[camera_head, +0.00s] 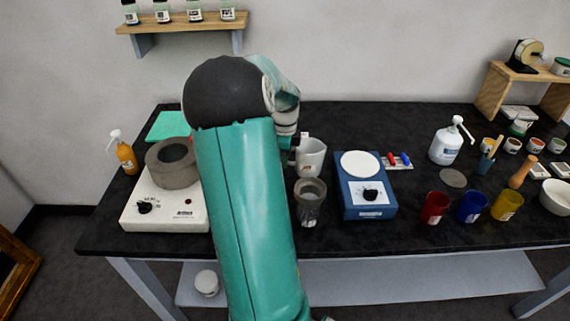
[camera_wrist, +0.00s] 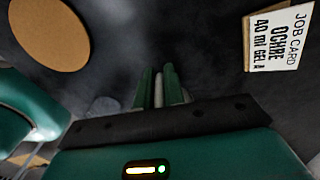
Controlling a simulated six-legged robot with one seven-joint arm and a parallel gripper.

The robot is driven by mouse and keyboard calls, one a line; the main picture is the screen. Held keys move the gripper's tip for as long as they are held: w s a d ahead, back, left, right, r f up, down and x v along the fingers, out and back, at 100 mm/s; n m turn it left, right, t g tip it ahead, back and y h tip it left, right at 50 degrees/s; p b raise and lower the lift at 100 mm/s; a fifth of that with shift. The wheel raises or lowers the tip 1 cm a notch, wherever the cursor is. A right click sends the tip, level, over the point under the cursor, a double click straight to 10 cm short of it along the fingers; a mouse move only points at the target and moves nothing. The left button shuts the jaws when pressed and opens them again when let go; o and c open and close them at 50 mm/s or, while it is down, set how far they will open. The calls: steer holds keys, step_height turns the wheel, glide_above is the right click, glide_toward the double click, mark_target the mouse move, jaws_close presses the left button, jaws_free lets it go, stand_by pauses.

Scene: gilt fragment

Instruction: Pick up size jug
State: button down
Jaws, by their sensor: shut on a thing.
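A white jug (camera_head: 312,160) with its handle up at the back is right of my arm in the head view. My gripper (camera_head: 292,150) is mostly hidden behind my forearm and meets the jug's left side. In the wrist view my two green fingers (camera_wrist: 160,88) are close together with a narrow pale strip between them, which looks like part of the jug. The rest of the jug is not clear there. I cannot tell whether the jug's base touches the black bench (camera_head: 420,265).
A grey metal cup (camera_head: 310,203) stands just in front of the jug. A job card (camera_wrist: 278,38) and brown disc (camera_wrist: 50,32) show in the wrist view.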

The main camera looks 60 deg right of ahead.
steer(key=shift+r, duration=2.75)
steer(key=shift+s, duration=0.1)
